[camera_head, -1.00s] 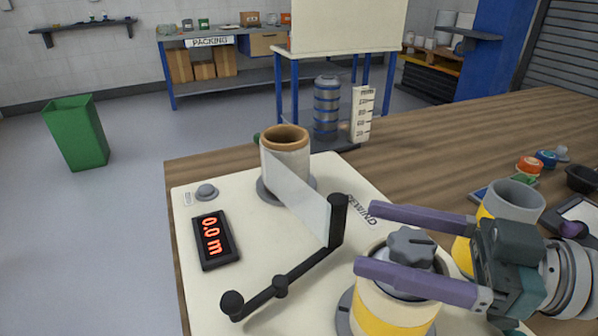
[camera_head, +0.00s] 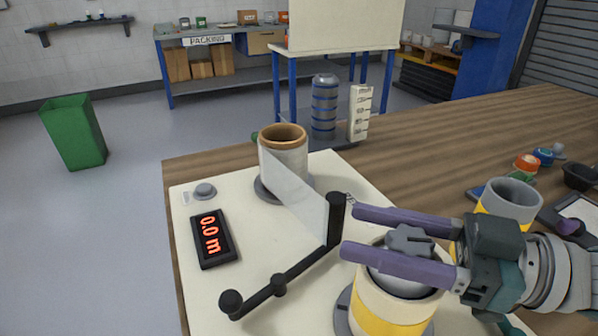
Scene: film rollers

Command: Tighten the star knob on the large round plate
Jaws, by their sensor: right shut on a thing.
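The star knob (camera_head: 409,239) is dark grey and lobed. It sits on top of the yellow and cream roll (camera_head: 392,303) at the front of the cream base board. A grey round plate (camera_head: 343,310) shows under that roll. My right gripper (camera_head: 358,232) comes in from the right with its two purple fingers on either side of the knob, shut on it. The fingers hide parts of the knob's sides. My left gripper is not in view.
A film strip (camera_head: 297,202) runs from the cardboard-cored roll (camera_head: 284,160) to a black roller post (camera_head: 335,218) on a black arm. A display (camera_head: 213,238) reads 0.0 m. Another yellow roll (camera_head: 508,205) stands behind my right gripper.

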